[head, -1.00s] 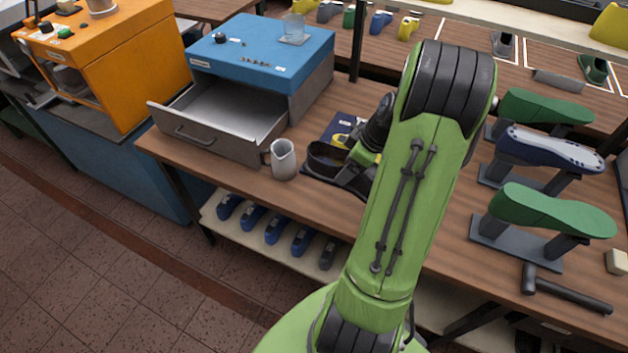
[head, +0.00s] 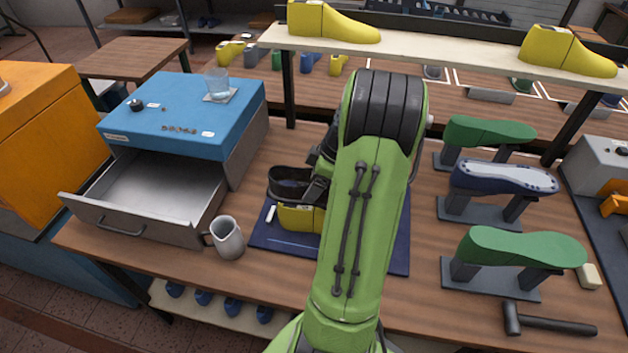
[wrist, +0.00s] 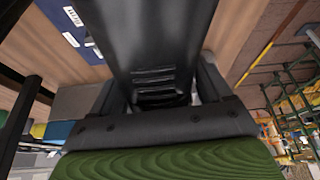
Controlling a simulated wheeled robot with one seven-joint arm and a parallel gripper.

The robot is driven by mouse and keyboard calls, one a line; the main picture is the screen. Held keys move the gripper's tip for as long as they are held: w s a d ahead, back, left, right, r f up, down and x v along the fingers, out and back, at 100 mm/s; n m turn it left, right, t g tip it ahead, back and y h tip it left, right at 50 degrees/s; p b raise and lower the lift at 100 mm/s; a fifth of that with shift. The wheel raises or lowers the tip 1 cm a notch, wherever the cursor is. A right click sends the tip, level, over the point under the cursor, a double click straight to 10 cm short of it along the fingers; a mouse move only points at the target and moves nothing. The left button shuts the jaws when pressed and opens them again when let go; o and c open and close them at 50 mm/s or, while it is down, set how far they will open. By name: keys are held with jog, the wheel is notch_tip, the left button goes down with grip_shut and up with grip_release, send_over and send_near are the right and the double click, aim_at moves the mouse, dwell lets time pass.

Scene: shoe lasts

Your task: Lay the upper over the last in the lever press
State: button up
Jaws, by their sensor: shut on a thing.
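The upper (head: 285,183), a dark open-topped shoe shape, is in my gripper (head: 319,174), left of my arm in the head view. My gripper is shut on it. In the wrist view the black upper (wrist: 155,45) fills the space between the fingers of my gripper (wrist: 158,88). In the head view the upper overlaps a yellow last (head: 298,217) on a blue mat (head: 285,246); I cannot tell whether they touch. My arm hides the right side of the upper and part of the mat. I cannot make out the lever press for certain.
A grey mug (head: 227,239) stands left of the mat, before an open drawer (head: 150,205) under a blue cabinet top (head: 185,115). Green lasts (head: 515,248) and a blue one (head: 500,178) stand on stands at right, with a hammer (head: 550,324). A shelf (head: 440,45) crosses behind.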

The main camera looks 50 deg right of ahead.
aim_at(318, 209)
notch_tip(318, 209, down, 3)
jog(key=shift+s+a+r+b, duration=0.1)
jog(key=shift+a+b, duration=0.05)
jog(key=shift+b, duration=0.9)
jog(key=shift+f+b, duration=4.5)
jog(key=shift+f, duration=0.4)
jog(key=shift+f+b, duration=0.55)
jog(key=shift+f, duration=0.05)
jog(key=shift+s, duration=0.1)
jog(key=o, duration=1.2)
jog(key=shift+o, duration=0.2)
jog(key=shift+r, duration=0.1)
jog(key=p+v, duration=0.5)
jog(key=v, duration=1)
jog(key=shift+s+r, duration=0.2)
jog(key=shift+r, duration=0.1)
jog(key=shift+f, duration=0.15)
